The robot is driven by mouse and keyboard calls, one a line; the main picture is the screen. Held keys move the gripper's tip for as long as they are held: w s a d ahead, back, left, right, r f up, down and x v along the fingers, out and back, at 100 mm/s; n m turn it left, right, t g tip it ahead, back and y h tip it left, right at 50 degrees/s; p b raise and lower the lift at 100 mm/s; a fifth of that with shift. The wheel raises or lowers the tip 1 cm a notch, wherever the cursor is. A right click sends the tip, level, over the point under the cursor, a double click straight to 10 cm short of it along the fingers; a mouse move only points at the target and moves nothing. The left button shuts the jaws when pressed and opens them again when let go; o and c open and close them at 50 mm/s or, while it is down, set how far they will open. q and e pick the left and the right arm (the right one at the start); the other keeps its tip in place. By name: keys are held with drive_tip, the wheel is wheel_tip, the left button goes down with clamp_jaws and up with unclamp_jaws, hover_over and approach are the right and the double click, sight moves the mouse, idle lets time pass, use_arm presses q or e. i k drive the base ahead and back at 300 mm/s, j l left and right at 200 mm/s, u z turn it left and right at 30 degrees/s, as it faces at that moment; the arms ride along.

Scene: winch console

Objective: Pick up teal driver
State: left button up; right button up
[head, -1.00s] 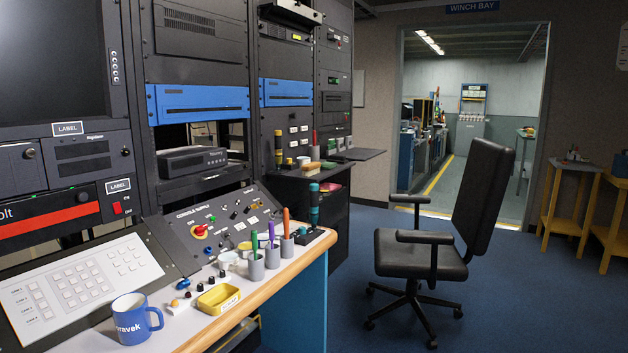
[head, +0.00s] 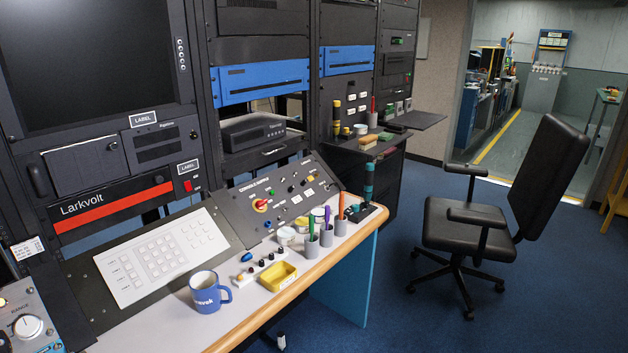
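A teal, banded upright tool (head: 368,182), which looks like the teal driver, stands at the far end of the console desk. Its lower end meets a black block (head: 372,215); I cannot tell whether it sits in it or behind it. Nearer, three grey cups stand in a row. They hold a green-handled tool (head: 312,224), a purple-handled tool (head: 327,217) and an orange-handled tool (head: 341,205). Neither of my grippers is in view.
The desk (head: 225,325) has a wooden front edge. On it are a blue mug (head: 205,297), a yellow tray (head: 278,277) and small knobs. The sloped control panel (head: 285,195) rises behind. A black chair (head: 465,225) stands on the open blue floor to the right.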

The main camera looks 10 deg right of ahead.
sight(369, 175)
drive_tip(key=i+l+u, duration=0.35)
drive_tip(key=l+u, duration=0.15)
drive_tip(key=l, duration=0.15)
drive_tip(key=i+l+u, duration=0.25)
drive_tip(key=l+u, duration=0.25)
drive_tip(key=l, duration=0.25)
